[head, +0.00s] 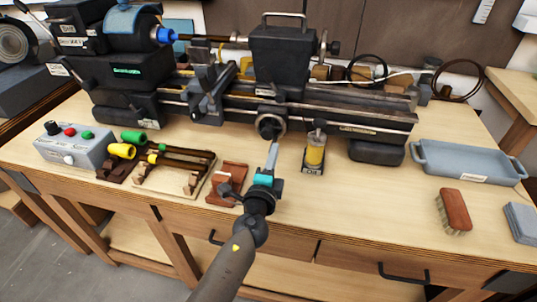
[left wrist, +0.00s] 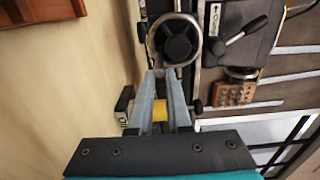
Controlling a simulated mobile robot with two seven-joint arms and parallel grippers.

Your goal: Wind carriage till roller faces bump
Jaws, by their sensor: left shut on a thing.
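The lathe (head: 360,118) stands along the back of the bench. A tall dark block with a top handle (head: 283,62) sits on its rails, above a handwheel (head: 271,126) on the front. My left gripper (head: 272,146) reaches up from the front edge to this handwheel. In the left wrist view, the handwheel (left wrist: 177,40) has a pale rim and dark hub. My left gripper's fingertips (left wrist: 164,76) are closed together at its near rim, shut on what seems to be its handle; the fingers mostly hide the grip. I cannot make out the roller or bump. My right gripper is out of view.
A yellow oil bottle (head: 314,157) stands just right of my left gripper. A reddish-brown block (head: 226,184) lies left of it. A grey control box (head: 74,146), a grey tray (head: 470,162) and a brush (head: 454,211) rest on the bench.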

